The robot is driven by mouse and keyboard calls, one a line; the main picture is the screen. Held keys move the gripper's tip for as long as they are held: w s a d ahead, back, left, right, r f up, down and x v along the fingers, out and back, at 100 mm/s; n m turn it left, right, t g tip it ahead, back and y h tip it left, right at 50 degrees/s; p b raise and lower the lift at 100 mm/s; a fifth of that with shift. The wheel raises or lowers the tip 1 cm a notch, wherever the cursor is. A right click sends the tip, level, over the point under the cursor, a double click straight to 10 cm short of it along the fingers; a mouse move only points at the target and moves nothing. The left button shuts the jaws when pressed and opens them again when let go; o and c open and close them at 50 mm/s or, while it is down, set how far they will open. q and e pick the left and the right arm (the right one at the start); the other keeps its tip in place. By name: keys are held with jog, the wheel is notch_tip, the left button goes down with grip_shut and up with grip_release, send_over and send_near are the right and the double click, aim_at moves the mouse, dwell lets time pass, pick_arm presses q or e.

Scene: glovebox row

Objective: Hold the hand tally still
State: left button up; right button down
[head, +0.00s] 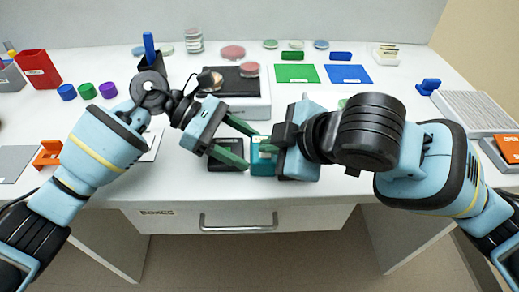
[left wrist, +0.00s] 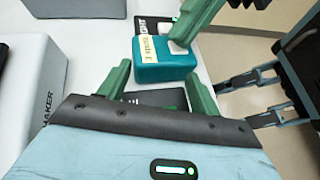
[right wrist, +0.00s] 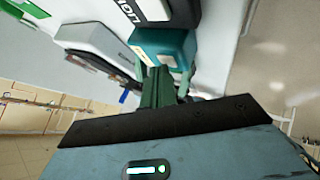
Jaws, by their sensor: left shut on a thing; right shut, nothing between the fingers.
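The hand tally appears to be the teal box (head: 263,168) on the table's front part, with a yellow label and a white button-like piece in the left wrist view (left wrist: 152,73). My left gripper (head: 250,150) is shut on it, one finger at each side; its fingers (left wrist: 158,70) also show in the left wrist view. My right gripper (head: 268,147) is shut and empty. Its closed fingertips (right wrist: 156,70) are at the teal box, near the white piece; I cannot tell whether they touch. In the head view my right wrist hides part of the box's right side.
A black item (head: 226,163) lies left of the teal box, under my left fingers. A grey scale-like device (head: 240,105) stands behind. Green (head: 296,73) and blue (head: 348,74) mats lie further back. A drawer (head: 240,219) is below the front edge.

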aim_at(271, 158)
jog(key=shift+r, duration=0.7)
jog(key=shift+d+r, duration=0.15)
jog(key=shift+r, duration=2.35)
dwell(0.7)
jog(key=r, duration=0.4)
jog(key=shift+s+a, duration=0.15)
jog(key=shift+a, duration=0.05)
jog(key=shift+f, duration=0.1)
jog(key=shift+a+f, duration=0.2)
jog(key=shift+f, duration=2)
jog(key=shift+a+f, duration=0.15)
jog(key=shift+f, duration=2)
